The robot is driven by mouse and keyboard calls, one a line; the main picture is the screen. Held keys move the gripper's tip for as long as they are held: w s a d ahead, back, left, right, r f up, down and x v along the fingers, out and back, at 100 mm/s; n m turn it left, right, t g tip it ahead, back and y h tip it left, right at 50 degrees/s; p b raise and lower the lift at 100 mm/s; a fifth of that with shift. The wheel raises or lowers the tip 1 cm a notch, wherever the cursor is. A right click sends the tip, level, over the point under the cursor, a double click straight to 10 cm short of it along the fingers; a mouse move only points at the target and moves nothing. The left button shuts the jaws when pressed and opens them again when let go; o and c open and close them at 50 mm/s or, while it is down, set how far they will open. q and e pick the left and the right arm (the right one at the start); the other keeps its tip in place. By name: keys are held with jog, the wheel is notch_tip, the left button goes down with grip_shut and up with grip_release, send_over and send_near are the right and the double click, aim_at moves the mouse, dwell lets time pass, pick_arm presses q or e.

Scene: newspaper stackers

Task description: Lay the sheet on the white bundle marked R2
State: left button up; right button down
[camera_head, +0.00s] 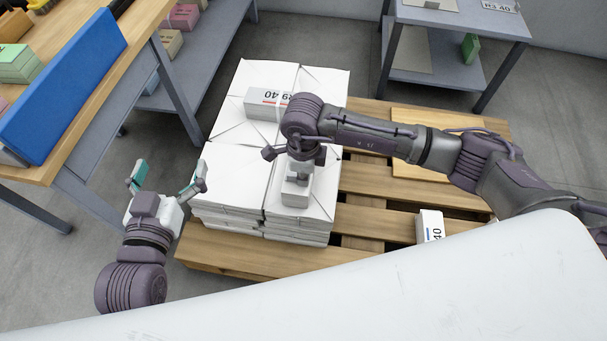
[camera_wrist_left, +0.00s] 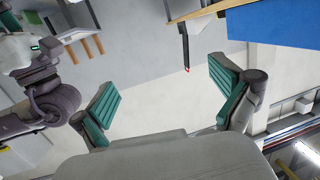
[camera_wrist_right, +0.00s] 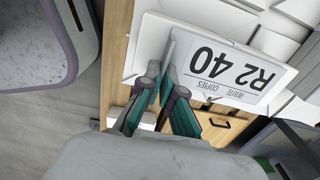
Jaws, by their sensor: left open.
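A white panel printed "R2 40 ROUTE COPIES" (camera_wrist_right: 228,72) lies just beyond the fingertips of my right gripper (camera_wrist_right: 165,85) in the right wrist view, upside down there. The right fingers are close together; I cannot tell whether they pinch its edge. In the head view my right gripper (camera_head: 297,178) hangs over the front of the stacked white bundles (camera_head: 228,178) and hides part of their top. A small white block with a printed label (camera_head: 266,104) sits on the rear bundles. My left gripper (camera_head: 166,176) is open and empty, left of the stack; its spread fingers show in the left wrist view (camera_wrist_left: 165,95).
The stack stands on a wooden pallet (camera_head: 375,180), whose right part holds a small labelled white block (camera_head: 430,226) and a flat light board (camera_head: 400,125). A wooden table with a blue panel (camera_head: 65,85) is at left. A grey table (camera_head: 455,22) stands at back right.

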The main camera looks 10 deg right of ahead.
pick_arm(q)
jog(key=shift+w+d+r+t, duration=0.1)
jog(key=shift+r+t, duration=0.2)
jog(key=shift+r, duration=0.1)
pick_arm(e)
jog(key=shift+f, duration=0.15)
pick_arm(q)
jog(key=shift+w+r, duration=0.1)
jog(key=shift+r, duration=0.3)
pick_arm(e)
jog(key=shift+f, duration=0.1)
jog(key=c, duration=1.8)
grip_release()
jog(key=o, duration=0.6)
jog(key=shift+c, duration=0.2)
pick_arm(q)
jog(key=shift+r+t, duration=0.1)
jog(key=shift+t, duration=0.2)
jog(key=shift+f, duration=0.2)
jog(key=shift+r, duration=0.1)
pick_arm(e)
notch_tip(320, 180, up, 12)
